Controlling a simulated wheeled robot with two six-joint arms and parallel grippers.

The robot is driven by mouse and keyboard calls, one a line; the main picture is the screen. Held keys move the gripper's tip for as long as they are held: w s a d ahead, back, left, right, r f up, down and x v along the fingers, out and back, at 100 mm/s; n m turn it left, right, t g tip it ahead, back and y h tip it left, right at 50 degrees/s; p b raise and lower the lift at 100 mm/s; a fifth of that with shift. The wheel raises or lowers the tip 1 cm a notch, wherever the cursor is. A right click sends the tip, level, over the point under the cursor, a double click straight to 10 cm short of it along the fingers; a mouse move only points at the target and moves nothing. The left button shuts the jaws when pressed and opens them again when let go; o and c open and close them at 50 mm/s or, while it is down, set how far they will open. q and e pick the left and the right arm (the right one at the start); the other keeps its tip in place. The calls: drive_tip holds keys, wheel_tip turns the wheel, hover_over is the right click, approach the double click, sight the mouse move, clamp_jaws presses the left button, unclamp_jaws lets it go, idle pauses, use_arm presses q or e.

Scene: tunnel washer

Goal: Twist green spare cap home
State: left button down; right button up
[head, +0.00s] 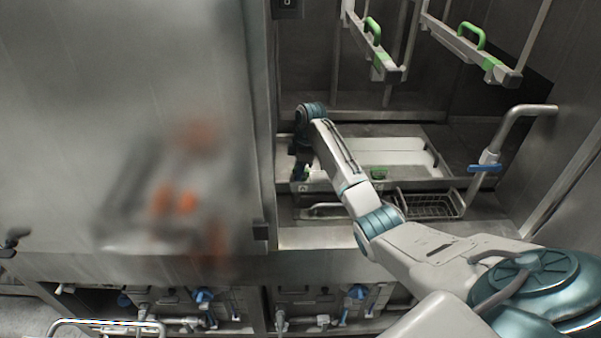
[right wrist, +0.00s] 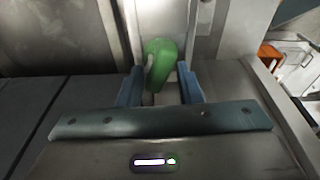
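A green cap-like part (right wrist: 160,62) stands upright between the two blue fingertips of my right gripper (right wrist: 160,84) in the right wrist view. Narrow gaps show beside it, so the fingers look open around it rather than closed on it. In the head view my right gripper (head: 300,168) is dark and points down at the left end of the white ledge inside the bay. A bit of green (head: 306,173) shows beside it, mostly hidden. Another small green part (head: 378,173) sits on the ledge further right. My left gripper is not in view.
A bent pipe with a blue valve handle (head: 485,168) stands at the right. Green-handled bars (head: 372,40) hang above. A steel panel (head: 120,120) fills the left, close to my gripper.

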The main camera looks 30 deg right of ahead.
sight(306, 169)
drive_tip(key=shift+s+d+f+g, duration=0.3)
drive_tip(key=shift+s+d, duration=0.05)
drive_tip(key=shift+d, duration=0.1)
drive_tip(key=shift+s+d+r, duration=0.2)
drive_tip(key=shift+d+r, duration=0.15)
drive_tip(key=shift+r, duration=0.25)
drive_tip(key=shift+s+d+r, duration=0.2)
drive_tip(key=shift+d+r, duration=0.1)
drive_tip(key=shift+r, duration=0.7)
drive_tip(key=shift+w+a+r, duration=0.2)
drive_tip(key=shift+a+r, duration=0.1)
drive_tip(key=shift+r, duration=0.25)
drive_tip(key=shift+w+a+r, duration=0.2)
drive_tip(key=shift+a+r, duration=0.05)
drive_tip(key=shift+r, duration=0.45)
drive_tip(key=shift+s+d+r, duration=0.1)
drive_tip(key=shift+d+r, duration=0.05)
